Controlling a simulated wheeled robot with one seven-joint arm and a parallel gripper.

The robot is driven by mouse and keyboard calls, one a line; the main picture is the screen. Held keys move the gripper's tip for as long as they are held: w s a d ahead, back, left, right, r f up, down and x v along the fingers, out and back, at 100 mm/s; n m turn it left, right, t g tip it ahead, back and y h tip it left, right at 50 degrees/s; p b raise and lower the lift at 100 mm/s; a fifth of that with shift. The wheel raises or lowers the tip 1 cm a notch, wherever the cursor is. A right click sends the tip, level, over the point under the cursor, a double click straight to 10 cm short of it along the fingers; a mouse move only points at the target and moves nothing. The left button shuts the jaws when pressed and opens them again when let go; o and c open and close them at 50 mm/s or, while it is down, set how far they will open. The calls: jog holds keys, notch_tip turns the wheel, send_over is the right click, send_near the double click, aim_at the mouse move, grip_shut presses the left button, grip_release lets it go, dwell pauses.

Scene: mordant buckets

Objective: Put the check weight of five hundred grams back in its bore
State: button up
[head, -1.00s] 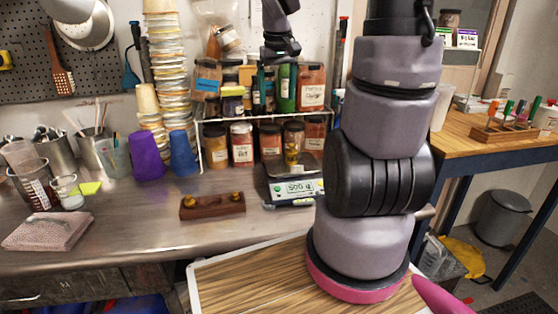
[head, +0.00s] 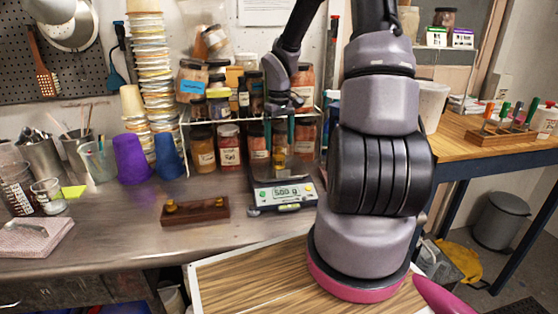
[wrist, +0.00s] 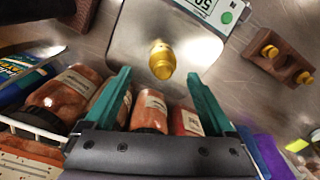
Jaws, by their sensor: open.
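The brass check weight (wrist: 162,60) stands on the steel pan (wrist: 125,35) of the bench scale (head: 285,193), whose display reads 500 g. My gripper (head: 280,136) is above the pan, open and empty, fingers pointing down. In the wrist view, the weight shows just beyond and between the teal fingertips (wrist: 158,76), apart from them. The wooden weight block (head: 195,211) lies on the bench left of the scale. It also shows in the wrist view (wrist: 284,70), with two brass weights near its ends and a dark spot between them, perhaps the empty bore.
A wire rack (head: 250,119) of spice-like jars stands close behind the scale. A purple cup (head: 131,160) and a blue cup (head: 168,156) stand left of it. The steel bench is clear around the block. A wood-topped surface (head: 250,283) lies in front.

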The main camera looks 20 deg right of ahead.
aim_at(279, 147)
jog(key=f, duration=0.4)
jog(key=shift+s+a+f, duration=0.2)
jog(key=shift+f, duration=0.15)
grip_shut()
